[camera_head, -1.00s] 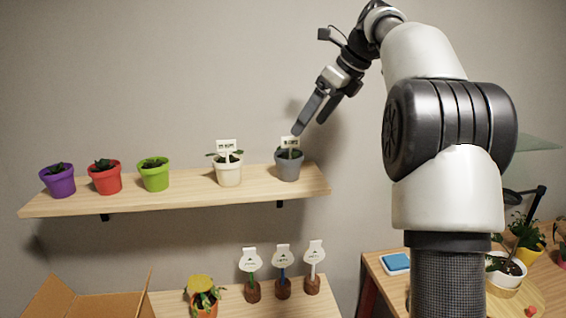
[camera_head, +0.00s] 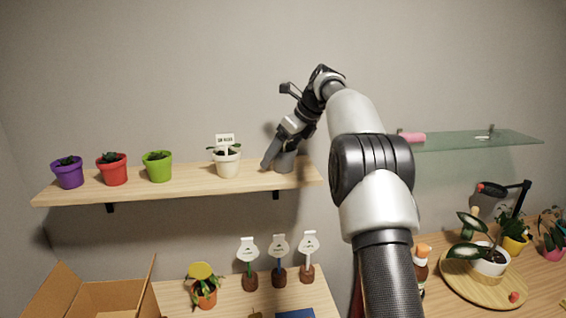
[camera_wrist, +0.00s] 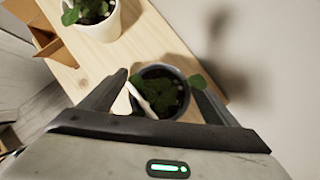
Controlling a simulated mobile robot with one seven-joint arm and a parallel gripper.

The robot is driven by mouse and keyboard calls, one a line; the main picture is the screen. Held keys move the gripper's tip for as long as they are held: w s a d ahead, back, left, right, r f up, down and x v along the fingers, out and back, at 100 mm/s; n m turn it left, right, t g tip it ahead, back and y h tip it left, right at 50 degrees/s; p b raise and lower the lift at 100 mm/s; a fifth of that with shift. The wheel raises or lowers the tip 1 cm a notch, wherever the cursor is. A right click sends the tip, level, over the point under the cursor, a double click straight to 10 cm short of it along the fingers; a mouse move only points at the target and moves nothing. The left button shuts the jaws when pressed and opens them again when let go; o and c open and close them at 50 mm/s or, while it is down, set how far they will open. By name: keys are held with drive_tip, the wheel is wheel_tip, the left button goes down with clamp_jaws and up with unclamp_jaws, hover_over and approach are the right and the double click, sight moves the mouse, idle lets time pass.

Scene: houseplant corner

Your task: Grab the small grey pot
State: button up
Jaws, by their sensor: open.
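The small grey pot (camera_head: 286,163) stands upright at the right end of the wooden wall shelf, partly hidden behind my gripper (camera_head: 272,162) in the head view. In the wrist view the pot (camera_wrist: 159,68) shows from above, with a green plant and a pale label inside. My gripper (camera_wrist: 161,78) is open there, one finger on each side of the pot. I cannot tell whether either finger touches it.
A cream pot (camera_head: 228,165) with a label stands just left on the shelf (camera_head: 190,187). Green (camera_head: 158,168), red (camera_head: 112,170) and purple (camera_head: 68,174) pots stand farther left. A glass shelf (camera_head: 470,140) is on the right. An open cardboard box (camera_head: 105,298) is below left.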

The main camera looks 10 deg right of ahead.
drive_tip(key=shift+x, duration=0.95)
drive_tip(key=c, duration=1.2)
drive_tip(key=shift+s+r, duration=0.1)
drive_tip(key=shift+r, duration=0.1)
